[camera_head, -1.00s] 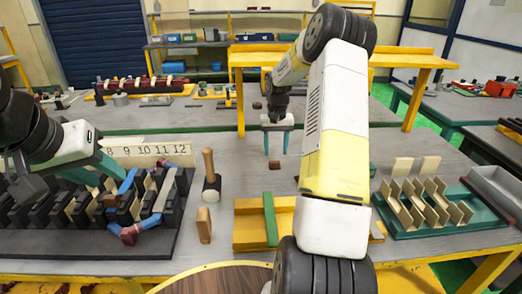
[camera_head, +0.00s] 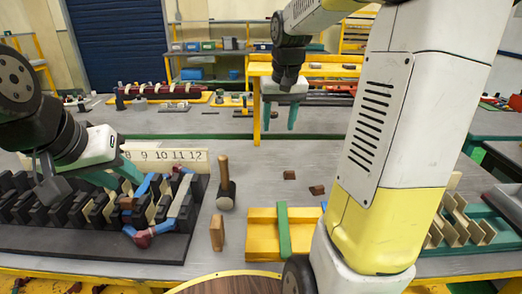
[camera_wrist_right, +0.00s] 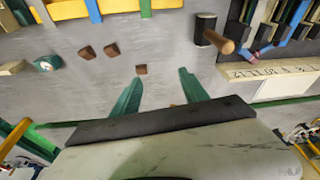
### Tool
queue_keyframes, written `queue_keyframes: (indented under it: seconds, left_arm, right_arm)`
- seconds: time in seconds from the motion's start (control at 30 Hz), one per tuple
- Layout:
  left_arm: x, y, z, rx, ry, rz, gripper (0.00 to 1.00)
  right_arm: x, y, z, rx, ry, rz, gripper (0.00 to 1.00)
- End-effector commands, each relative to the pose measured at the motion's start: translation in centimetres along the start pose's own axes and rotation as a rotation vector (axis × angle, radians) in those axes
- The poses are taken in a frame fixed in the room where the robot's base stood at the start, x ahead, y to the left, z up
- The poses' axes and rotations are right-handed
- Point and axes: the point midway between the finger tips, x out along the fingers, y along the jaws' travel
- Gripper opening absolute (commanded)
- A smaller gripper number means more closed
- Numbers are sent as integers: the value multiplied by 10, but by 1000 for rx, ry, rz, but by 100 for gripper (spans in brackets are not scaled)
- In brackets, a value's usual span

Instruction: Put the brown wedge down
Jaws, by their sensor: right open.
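Two small brown wedges lie on the grey table in the head view, one (camera_head: 289,175) nearer the middle and another (camera_head: 317,190) to its right beside my arm. The right wrist view shows three, one (camera_wrist_right: 141,69) near the fingertips and two (camera_wrist_right: 111,49), (camera_wrist_right: 87,52) further left. My right gripper (camera_head: 279,127) is open, its teal fingers pointing down above and beyond the wedges, with no wedge seen in its grip. My left gripper (camera_head: 128,180) is at the blue and red piece (camera_head: 143,238) on the black slotted fixture; its jaw opening is unclear.
A wooden-handled hammer (camera_head: 226,190) stands left of the wedges, with a wooden block (camera_head: 217,232) nearer me. A yellow tray with a green bar (camera_head: 283,232) lies in front. My right arm hides part of the right side. Grey table around the wedges is clear.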

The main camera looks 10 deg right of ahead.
Motion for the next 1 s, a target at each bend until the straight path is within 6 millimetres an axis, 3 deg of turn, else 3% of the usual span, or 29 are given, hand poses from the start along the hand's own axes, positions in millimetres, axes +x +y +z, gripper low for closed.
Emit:
queue_keyframes:
  seconds: [0.03, 0.2, 0.4, 0.5, 0.7, 1.0]
  left_arm:
    - [0, 0, 0, 0, 0, 0, 36]
    - [0, 0, 0, 0, 0, 0, 36]
    - [0, 0, 0, 0, 0, 0, 36]
    - [0, 0, 0, 0, 0, 0, 36]
    - [0, 0, 0, 0, 0, 0, 36]
    - [0, 0, 0, 0, 0, 0, 36]
  right_arm:
    - [-16, -9, 18, -17, 35, -10, 52]
    - [-46, -30, 76, -57, 129, -59, 52]
    - [-60, -47, 142, -97, 233, -132, 52]
    - [-60, -53, 166, -111, 269, -162, 52]
    - [-57, -58, 187, -123, 303, -195, 52]
    - [-57, -58, 188, -123, 305, -197, 52]
